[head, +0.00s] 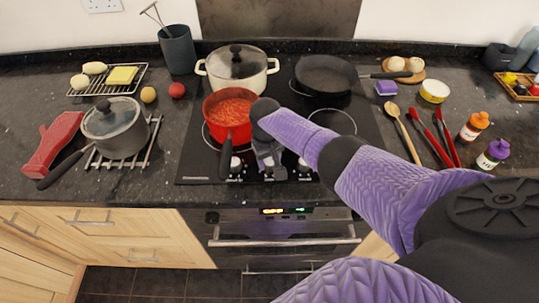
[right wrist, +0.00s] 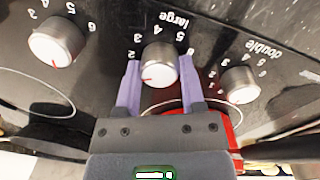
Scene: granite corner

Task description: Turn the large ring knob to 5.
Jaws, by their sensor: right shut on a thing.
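The large ring knob (right wrist: 160,66) is a silver and white knob with a red mark, under the upside-down word "large" in the right wrist view. Its red mark points to the picture's lower left, away from the printed 4 and 5 above it. My right gripper (right wrist: 158,78) has its two purple fingers on either side of this knob and is shut on it. In the head view my right gripper (head: 268,158) reaches down to the hob's front edge and mostly hides the knob. My left gripper is not in view.
Neighbouring knobs (right wrist: 57,43) and (right wrist: 240,84) stand close on both sides. A red pan (head: 227,118) of sauce sits just behind my gripper, its dark handle over the front edge. A white pot (head: 237,68) and a black frying pan (head: 325,76) stand farther back.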

